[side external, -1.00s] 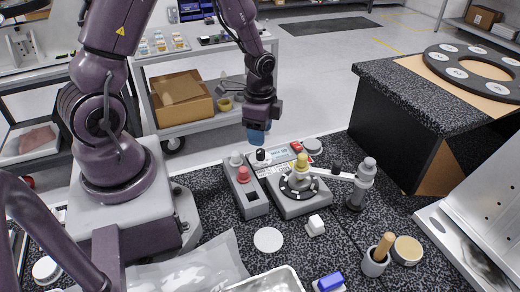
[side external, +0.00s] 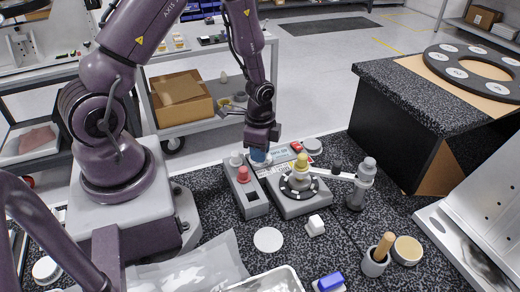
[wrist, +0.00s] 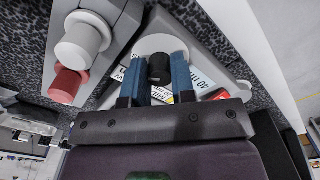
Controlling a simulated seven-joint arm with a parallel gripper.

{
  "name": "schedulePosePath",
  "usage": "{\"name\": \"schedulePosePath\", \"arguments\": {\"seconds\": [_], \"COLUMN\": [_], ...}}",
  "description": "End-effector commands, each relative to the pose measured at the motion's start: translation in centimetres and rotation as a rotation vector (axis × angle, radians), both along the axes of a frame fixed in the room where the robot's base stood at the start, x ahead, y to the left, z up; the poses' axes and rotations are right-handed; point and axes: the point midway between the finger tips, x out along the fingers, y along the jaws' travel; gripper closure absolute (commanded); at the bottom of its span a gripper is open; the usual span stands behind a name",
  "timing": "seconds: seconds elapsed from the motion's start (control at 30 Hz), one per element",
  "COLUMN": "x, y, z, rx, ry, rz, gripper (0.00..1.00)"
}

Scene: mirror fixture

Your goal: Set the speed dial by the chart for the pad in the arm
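My gripper (side external: 259,155) points down at the back left of the grey polishing unit (side external: 292,208), over the dial. In the wrist view, its two blue fingers (wrist: 157,85) stand apart on either side of the dial's black knob (wrist: 160,68), which sits on a white disc. I cannot tell whether they touch the knob. In the side view the fingers hide the dial.
A control box with a red knob (side external: 243,174) and a white knob stands close left of the unit. A white disc (side external: 268,239), a small white block (side external: 315,225) and a brush pot (side external: 375,261) stand in front.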

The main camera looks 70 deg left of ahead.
Motion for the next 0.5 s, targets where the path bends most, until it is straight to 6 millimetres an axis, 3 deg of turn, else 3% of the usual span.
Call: {"name": "schedulePosePath", "arguments": {"seconds": [0.5], "x": [-0.01], "y": [0.01], "z": [0.05], "rx": [0.001], "ry": [-0.001], "rz": [0.132], "gripper": [0.99]}}
